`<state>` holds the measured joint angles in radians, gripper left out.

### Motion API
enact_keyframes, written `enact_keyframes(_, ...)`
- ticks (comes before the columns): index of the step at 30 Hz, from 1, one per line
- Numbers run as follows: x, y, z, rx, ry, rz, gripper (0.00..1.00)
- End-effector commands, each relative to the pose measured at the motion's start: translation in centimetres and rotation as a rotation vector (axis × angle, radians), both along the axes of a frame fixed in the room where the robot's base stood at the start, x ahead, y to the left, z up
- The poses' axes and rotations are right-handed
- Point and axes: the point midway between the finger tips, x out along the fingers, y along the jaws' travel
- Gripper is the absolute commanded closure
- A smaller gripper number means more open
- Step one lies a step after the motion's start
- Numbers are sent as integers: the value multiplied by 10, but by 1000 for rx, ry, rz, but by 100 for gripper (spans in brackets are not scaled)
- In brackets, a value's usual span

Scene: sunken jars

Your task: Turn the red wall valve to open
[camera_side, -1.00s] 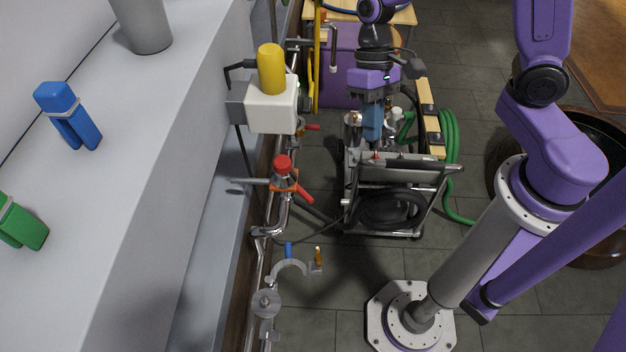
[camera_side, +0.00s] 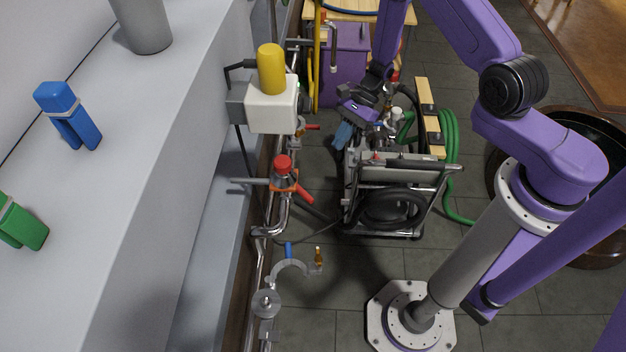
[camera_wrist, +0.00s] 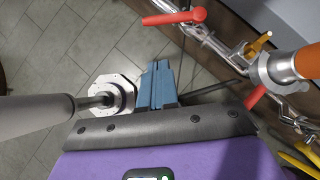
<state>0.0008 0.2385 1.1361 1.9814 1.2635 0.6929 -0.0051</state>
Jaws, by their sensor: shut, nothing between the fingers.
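Red valve handles show along the wall pipe. In the side view, one red lever (camera_side: 305,194) angles down right from an orange-collared fitting with a red cap (camera_side: 283,164). Another small red lever (camera_side: 313,127) lies farther back, below the white box. The wrist view shows a red T-shaped handle (camera_wrist: 176,17) at the top and a red lever (camera_wrist: 255,97) at the right; I cannot tell which is the task's valve. My gripper (camera_side: 341,135) has blue fingers, shut and empty, right of the pipe and apart from the levers. The fingers also show in the wrist view (camera_wrist: 157,84).
A wheeled cart (camera_side: 385,180) with a coiled black hose stands just right of the pipe. A white box with a yellow top (camera_side: 272,105) juts from the wall. A green hose (camera_side: 450,150) lies beyond the cart. Tiled floor is open in front.

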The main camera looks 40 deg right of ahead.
Motion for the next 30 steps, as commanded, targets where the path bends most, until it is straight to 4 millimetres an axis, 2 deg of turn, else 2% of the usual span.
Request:
enact_keyframes(5,-1,-7,-13,1,27,-79,100)
enact_keyframes(10,-1,1,-24,1,29,-82,100)
enact_keyframes(25,-2,58,-93,1,29,-78,100)
enact_keyframes(30,0,82,-95,0,26,-77,100)
